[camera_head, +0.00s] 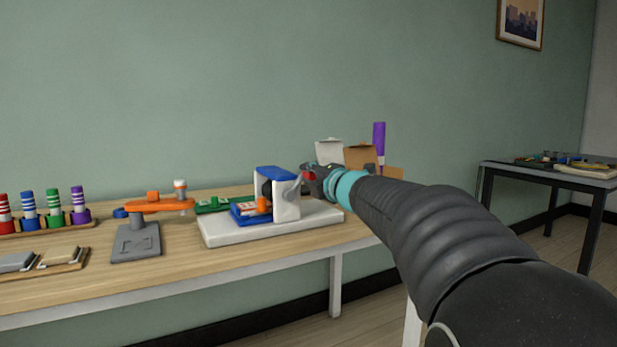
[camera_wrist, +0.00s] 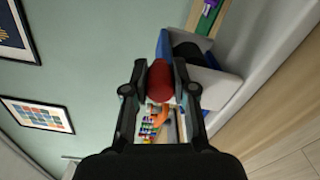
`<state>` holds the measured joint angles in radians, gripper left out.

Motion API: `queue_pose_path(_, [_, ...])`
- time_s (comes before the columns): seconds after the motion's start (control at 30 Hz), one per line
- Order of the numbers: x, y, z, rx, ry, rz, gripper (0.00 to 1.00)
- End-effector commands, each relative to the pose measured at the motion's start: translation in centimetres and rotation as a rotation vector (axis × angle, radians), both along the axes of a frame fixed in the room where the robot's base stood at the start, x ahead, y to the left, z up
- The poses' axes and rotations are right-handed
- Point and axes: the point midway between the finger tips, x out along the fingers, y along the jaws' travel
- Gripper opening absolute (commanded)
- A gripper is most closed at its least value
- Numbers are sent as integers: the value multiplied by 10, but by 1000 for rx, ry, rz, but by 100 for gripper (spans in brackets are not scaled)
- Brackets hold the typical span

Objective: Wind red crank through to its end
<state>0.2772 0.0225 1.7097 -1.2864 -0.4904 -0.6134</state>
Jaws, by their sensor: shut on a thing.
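The red crank's knob (camera_wrist: 160,82) sits between the two fingers of my gripper (camera_wrist: 160,92) in the wrist view, and the fingers are shut on it. In the head view a little of the red knob (camera_head: 309,177) shows at my gripper (camera_head: 312,178). A grey crank arm (camera_head: 293,187) runs from there to the side of a white and blue machine (camera_head: 287,204). The machine stands on a white base plate (camera_head: 225,236) on the table. My gripper and arm hide part of the machine's right side.
An orange-armed grey stand (camera_head: 136,245) is left of the machine. Red, blue, green and purple striped pegs (camera_head: 53,208) stand in a rack at the far left. Open boxes (camera_head: 360,156) and a purple cylinder (camera_head: 379,140) stand behind my gripper. The table's front edge is clear.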

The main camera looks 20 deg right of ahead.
Motion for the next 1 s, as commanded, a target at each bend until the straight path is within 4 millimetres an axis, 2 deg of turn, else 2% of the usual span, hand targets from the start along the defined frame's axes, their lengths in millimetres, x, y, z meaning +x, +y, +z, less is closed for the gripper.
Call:
queue_pose_path(0.23, [0,3,4,4,-6,7,0])
queue_pose_path(0.27, [0,3,4,4,-6,7,33])
queue_pose_path(0.33, [0,3,3,4,-6,7,51])
queue_pose_path(0.73, [-5,-2,1,2,-1,-2,52])
queue_pose_path(0.87, [-20,-5,2,1,-2,-1,52])
queue_pose_path(1.0, [-46,-9,2,3,-3,-1,52])
